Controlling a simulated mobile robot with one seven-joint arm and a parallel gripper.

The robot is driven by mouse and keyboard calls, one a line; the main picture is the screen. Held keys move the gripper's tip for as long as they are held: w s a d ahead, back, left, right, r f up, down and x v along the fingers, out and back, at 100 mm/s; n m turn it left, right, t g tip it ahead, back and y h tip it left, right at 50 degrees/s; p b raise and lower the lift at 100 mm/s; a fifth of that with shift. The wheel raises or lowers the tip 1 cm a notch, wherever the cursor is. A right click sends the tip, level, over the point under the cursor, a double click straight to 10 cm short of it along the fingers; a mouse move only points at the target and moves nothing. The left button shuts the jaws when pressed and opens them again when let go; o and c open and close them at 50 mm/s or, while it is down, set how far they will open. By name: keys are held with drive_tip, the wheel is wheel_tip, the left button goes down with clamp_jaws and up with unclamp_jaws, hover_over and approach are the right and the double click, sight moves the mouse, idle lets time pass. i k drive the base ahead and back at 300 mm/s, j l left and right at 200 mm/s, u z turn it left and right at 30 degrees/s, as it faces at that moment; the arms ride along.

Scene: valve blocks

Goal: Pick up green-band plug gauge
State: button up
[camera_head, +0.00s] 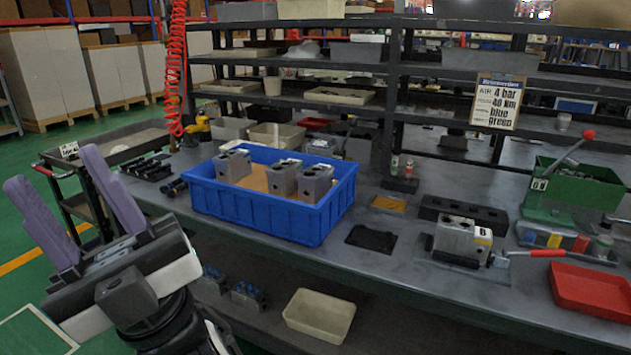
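Two small upright gauges stand in a dark holder (400,184) on the bench, right of the blue crate. The left gauge (395,163) seems to show a green band, and the right gauge (409,168) a reddish one; both are too small to be sure of. My gripper (52,167) is at the far left, off the bench's left end. Its two purple fingers point up and are wide apart, with nothing between them. It is far from the gauges.
The blue crate (270,216) with several metal valve blocks stands between my gripper and the gauges. A valve block (455,238), a red tray (592,291) and a green press (580,185) are to the right. Dark shelving (460,75) rises behind the bench.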

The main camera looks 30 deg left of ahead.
sight(396, 160)
drive_tip(key=i+j, duration=0.9)
drive_tip(key=j, duration=0.2)
